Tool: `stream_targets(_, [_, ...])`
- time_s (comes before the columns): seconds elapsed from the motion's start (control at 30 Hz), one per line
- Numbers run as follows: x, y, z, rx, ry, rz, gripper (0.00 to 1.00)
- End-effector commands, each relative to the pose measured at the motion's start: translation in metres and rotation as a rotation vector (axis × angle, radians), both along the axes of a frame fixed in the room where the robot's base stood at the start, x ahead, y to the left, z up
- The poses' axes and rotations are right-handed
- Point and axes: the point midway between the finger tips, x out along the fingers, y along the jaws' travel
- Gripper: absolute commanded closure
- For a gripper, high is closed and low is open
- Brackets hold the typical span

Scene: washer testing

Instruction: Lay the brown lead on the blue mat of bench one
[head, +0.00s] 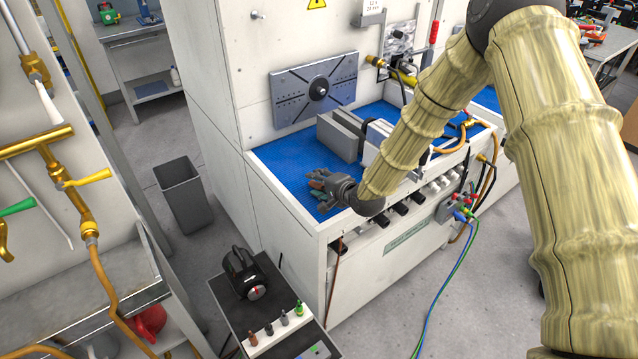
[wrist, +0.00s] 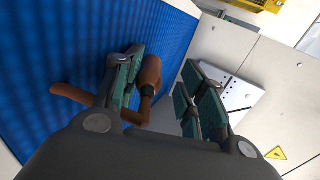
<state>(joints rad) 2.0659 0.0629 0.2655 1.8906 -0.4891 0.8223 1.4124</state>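The brown lead's plug end (wrist: 150,75) shows in the wrist view beside the inner side of my left finger, and brown cable (wrist: 72,93) shows beyond that finger on its other side. My gripper (wrist: 163,95) has its two green-padded fingers spread wide apart. In the head view my gripper (head: 322,188) is low over the front left part of the blue mat (head: 283,165) of the near bench. The lead appears against the mat; whether it rests fully on it is unclear. Brown cable (head: 334,280) hangs down the bench front.
Grey blocks (head: 340,136) stand on the mat behind my gripper. A slotted plate (head: 315,90) is on the wall behind. A dark cart (head: 262,322) with a black device (head: 245,273) and several coloured plugs stands before the bench. A grey bin (head: 182,195) is at left.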

Motion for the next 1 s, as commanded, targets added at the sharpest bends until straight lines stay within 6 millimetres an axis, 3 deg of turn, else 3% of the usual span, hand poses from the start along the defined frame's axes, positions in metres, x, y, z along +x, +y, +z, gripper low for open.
stream_targets(0.47, [-0.009,-0.007,0.006,0.0,0.0,0.0,0.55])
stream_targets(1.0, [-0.074,-0.055,0.045,0.002,0.0,-0.002,0.55])
